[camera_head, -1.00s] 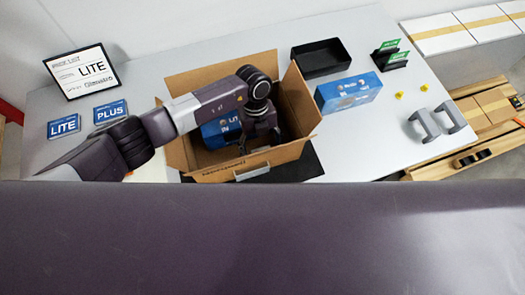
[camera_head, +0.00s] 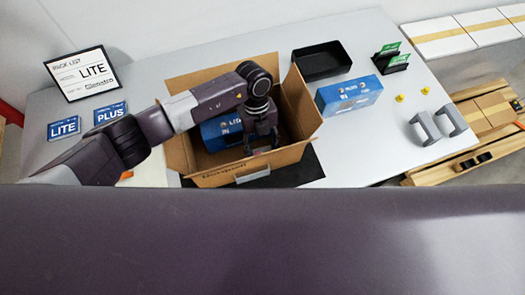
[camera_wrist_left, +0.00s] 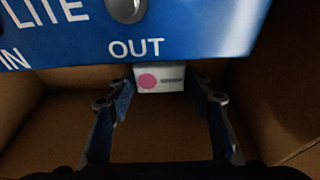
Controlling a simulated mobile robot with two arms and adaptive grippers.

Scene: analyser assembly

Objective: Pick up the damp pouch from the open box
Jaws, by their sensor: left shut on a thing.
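The open cardboard box (camera_head: 179,150) stands on the table, flaps spread. My left gripper (camera_head: 264,143) reaches down into it, beside a blue unit marked LITE (camera_head: 220,133). In the left wrist view my left gripper (camera_wrist_left: 162,88) is shut on a small white pouch with a pink dot (camera_wrist_left: 160,78), held between its fingertips. The blue unit, with IN and OUT labels, also shows there (camera_wrist_left: 190,28), just beyond the pouch. In the head view the pouch is hidden or too small to make out. My right gripper is not in view.
A black tray (camera_head: 320,61), a blue box (camera_head: 349,96) and a green card holder (camera_head: 391,58) stand right of the cardboard box. Two grey handle-like parts (camera_head: 437,126) and yellow bits lie further right. A sign (camera_head: 83,73) and blue LITE and PLUS cards are at left.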

